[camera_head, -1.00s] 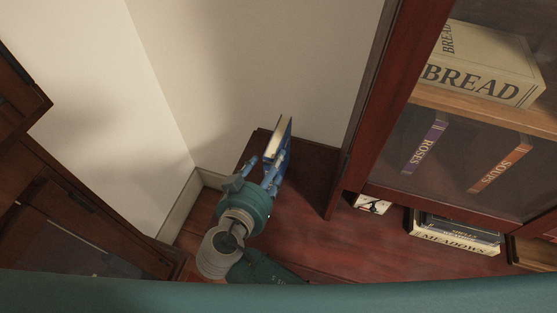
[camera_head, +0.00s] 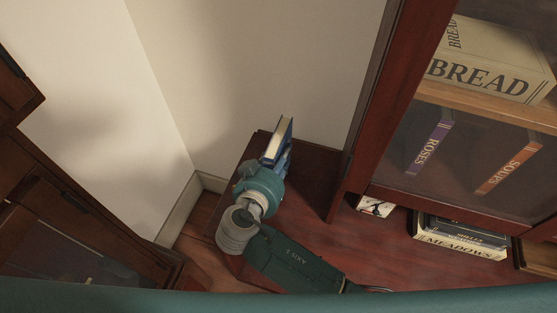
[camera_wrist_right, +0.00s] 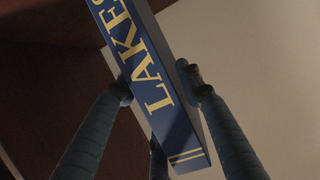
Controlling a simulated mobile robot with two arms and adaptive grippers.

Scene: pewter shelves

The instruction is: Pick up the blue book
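The blue book (camera_head: 279,141) is near the wall, above the far left end of the reddish wooden surface. It is upright, with pale pages and a blue cover showing. My right gripper (camera_head: 283,160) is at its near side. In the right wrist view the book's dark blue spine (camera_wrist_right: 152,85) reads LAKES in yellow letters. The fingers of my right gripper (camera_wrist_right: 160,92) lie close against both sides of it and look shut on it. I cannot tell whether the book's base touches the surface. My left gripper is not in view.
A glass-fronted cabinet (camera_head: 365,110) at right holds the BREAD box (camera_head: 490,68), ROSES book (camera_head: 428,143) and SOUPS book (camera_head: 507,168). Below lie stacked books, MEADOWS (camera_head: 460,245) lowest. Dark furniture (camera_head: 75,215) stands at left. The reddish surface (camera_head: 340,240) has bare room.

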